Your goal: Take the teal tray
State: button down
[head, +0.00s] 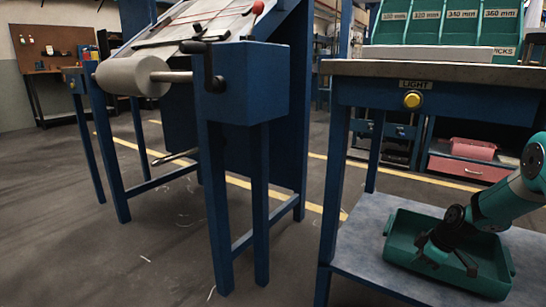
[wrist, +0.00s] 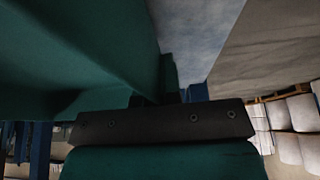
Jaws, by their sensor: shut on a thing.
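The teal tray (head: 402,248) is an open, shallow box with small end handles. It sits on the lower shelf of the blue bench at the right of the head view. My gripper (head: 447,256) reaches over it from the right and is shut on it, seemingly at the near wall; the exact grip is hard to make out. In the wrist view a broad teal surface of the tray (wrist: 75,45) fills the left, close to my gripper (wrist: 165,100). The fingertips are mostly hidden there. The tray's inside looks empty where visible.
The lower shelf (head: 362,240) is grey-blue, with bare room left of the tray. The bench top (head: 440,70) overhangs it, and a blue leg (head: 333,190) stands at left. A blue loom frame (head: 240,85) with a grey roller (head: 132,76) stands further left.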

jog(key=shift+r+p, duration=1.05)
jog(key=shift+r, duration=0.55)
jog(key=s+a+p, duration=0.2)
jog(key=s+a, duration=0.4)
jog(key=s, duration=0.3)
jog(key=s+a+p, duration=0.3)
jog(key=s+a, duration=0.3)
jog(key=s, duration=0.3)
jog(key=shift+a, duration=0.15)
